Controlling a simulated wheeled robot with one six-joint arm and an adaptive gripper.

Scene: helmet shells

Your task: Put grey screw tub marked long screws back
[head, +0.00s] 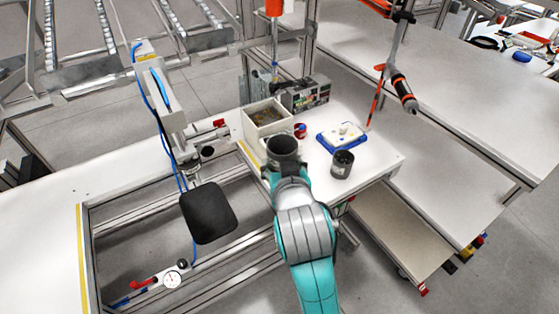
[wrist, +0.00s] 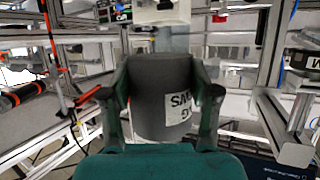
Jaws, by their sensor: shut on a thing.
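My gripper (wrist: 161,98) is shut on a grey tub (wrist: 155,75), with one finger on each side of it. A white label on the tub is cut off by the right finger, and I cannot read its full wording. In the head view the held tub (head: 283,147) is at the end of my arm, in front of the open-topped bin, its round mouth facing up. My gripper (head: 289,172) is mostly hidden there by my wrist. A second dark grey tub (head: 342,164) stands upright on the white bench (head: 376,172), right of the held one.
A light bin (head: 247,125) with brownish contents stands behind the held tub. A grey box-like device (head: 305,95), a red-and-blue round item (head: 300,130) and a blue tray (head: 335,146) with pale pieces are nearby. A black pad (head: 208,213) on a fixture is at left.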

